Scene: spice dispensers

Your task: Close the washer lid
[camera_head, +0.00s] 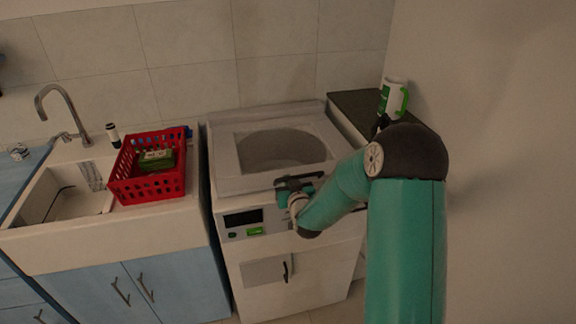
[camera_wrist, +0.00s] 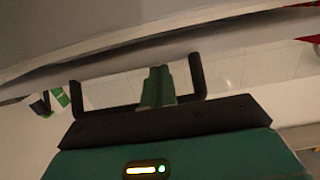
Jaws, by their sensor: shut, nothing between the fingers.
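The washer (camera_head: 250,187) is a white top-loader standing between the sink counter and a dark-topped cabinet. On its top is a pale frame, the lid (camera_head: 226,160), around a greyish oval area; I cannot tell whether the oval is a window or the open drum, or how far the lid is raised. My gripper (camera_head: 293,184) is at the washer's front upper edge, right of the control panel. In the wrist view its fingers (camera_wrist: 157,87) are together and empty, close to a broad grey edge (camera_wrist: 130,40) that looks like the washer's top. Contact is unclear.
A red basket (camera_head: 124,187) with a green item stands left of the washer, by the sink (camera_head: 85,235) and faucet (camera_head: 55,97). A white and green mug (camera_head: 393,97) stands on the dark counter (camera_head: 355,103) at right. A tiled wall is behind.

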